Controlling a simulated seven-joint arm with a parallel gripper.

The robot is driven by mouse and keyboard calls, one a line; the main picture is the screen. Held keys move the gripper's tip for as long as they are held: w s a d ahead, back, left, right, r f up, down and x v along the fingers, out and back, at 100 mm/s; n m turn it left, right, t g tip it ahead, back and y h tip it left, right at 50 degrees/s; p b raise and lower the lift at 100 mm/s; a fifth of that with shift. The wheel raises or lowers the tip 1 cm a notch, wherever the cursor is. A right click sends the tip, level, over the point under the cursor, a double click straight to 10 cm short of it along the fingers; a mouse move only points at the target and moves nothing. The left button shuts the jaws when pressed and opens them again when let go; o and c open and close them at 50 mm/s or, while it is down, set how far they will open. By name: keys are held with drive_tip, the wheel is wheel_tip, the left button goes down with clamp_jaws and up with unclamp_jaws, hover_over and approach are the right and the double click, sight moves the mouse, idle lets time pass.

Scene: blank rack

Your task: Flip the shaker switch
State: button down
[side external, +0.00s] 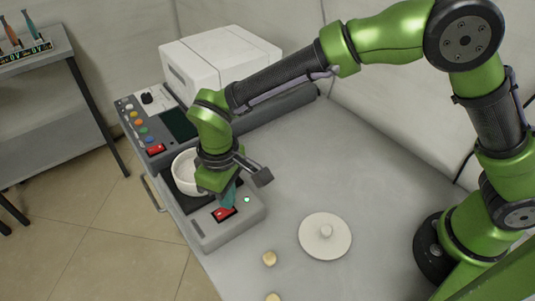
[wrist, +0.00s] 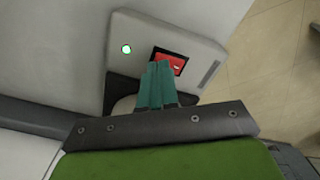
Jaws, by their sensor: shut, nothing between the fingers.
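The shaker (side external: 246,219) is a grey box at the table's front left edge, with a white bowl (side external: 181,172) on its dark top. Its red rocker switch (side external: 221,215) is on the end panel beside a lit green light (side external: 247,199). In the wrist view the switch (wrist: 177,66) shows red in a black frame, with the green light (wrist: 126,49) to its left. My gripper (wrist: 162,66) is shut and empty, its teal fingertips overlapping the switch's lower left part. In the side view my gripper (side external: 226,206) is right at the switch; whether it touches cannot be told.
A round white lidded dish (side external: 325,236) and small beige pieces (side external: 269,258) lie on the table. A white-lidded machine (side external: 220,58) with a button panel (side external: 137,122) and another red switch (side external: 156,149) stands behind.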

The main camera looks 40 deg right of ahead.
drive_tip(key=shift+f, duration=0.75)
idle(0.3)
drive_tip(key=shift+r, duration=3.55)
